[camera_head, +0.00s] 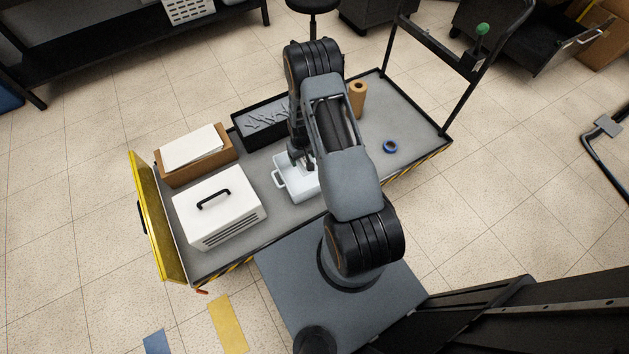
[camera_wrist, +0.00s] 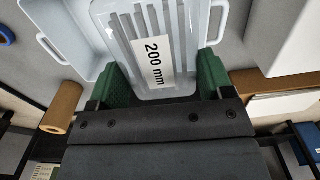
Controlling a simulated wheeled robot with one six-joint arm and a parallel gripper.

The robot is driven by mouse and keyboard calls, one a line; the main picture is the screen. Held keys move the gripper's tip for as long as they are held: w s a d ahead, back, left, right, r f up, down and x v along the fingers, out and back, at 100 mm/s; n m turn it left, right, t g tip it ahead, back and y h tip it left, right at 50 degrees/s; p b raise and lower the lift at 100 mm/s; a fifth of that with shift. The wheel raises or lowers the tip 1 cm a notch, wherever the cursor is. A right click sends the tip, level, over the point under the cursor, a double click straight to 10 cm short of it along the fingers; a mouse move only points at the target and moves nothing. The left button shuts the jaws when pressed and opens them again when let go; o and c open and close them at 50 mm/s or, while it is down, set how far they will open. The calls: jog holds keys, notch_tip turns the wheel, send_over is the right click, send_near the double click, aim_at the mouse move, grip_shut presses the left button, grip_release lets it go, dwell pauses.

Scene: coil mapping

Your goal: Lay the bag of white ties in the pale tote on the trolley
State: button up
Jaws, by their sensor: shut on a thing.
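The pale tote (camera_head: 283,185) stands on the grey trolley (camera_head: 265,222), partly covered by my arm in the head view. It also shows in the wrist view, where its pale wall (camera_wrist: 72,38) fills the upper left. My gripper (camera_head: 302,162) is over the tote, pointing down. In the wrist view its green fingers (camera_wrist: 162,80) are shut on the bag of white ties (camera_wrist: 165,18), a clear bag with pale strips and a "200 mm" label. The bag is at the tote's opening; I cannot tell whether it touches the tote's floor.
A white case with a black handle (camera_head: 218,208) stands left of the tote. A cardboard box (camera_head: 195,168), a black bin of grey pieces (camera_head: 262,122), a brown roll (camera_head: 357,97) and blue tape (camera_head: 390,146) share the trolley. The trolley's right end has clear deck.

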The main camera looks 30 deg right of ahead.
jog(key=w+d+f+b, duration=0.3)
jog(key=d+f+b, duration=0.7)
jog(key=d+b, duration=0.3)
jog(key=b, duration=0.3)
send_over(300, 177)
jog(key=d, duration=0.2)
notch_tip(300, 177, down, 8)
jog(key=shift+s+a+f, duration=0.1)
jog(key=shift+a, duration=0.05)
jog(key=shift+a+f, duration=0.15)
jog(key=shift+f, duration=0.05)
jog(key=shift+w+a+f+b, duration=0.1)
jog(key=shift+a+f+b, duration=0.1)
jog(key=shift+f+b, duration=0.4)
jog(key=shift+w+a+f+b, duration=0.1)
jog(key=shift+a+f+b, duration=0.1)
jog(key=shift+f, duration=0.65)
jog(key=shift+a+f+b, duration=0.2)
jog(key=shift+f+b, duration=0.15)
jog(key=shift+f, duration=0.4)
jog(key=shift+f, duration=0.2)
jog(key=o, duration=0.9)
jog(key=shift+r, duration=0.1)
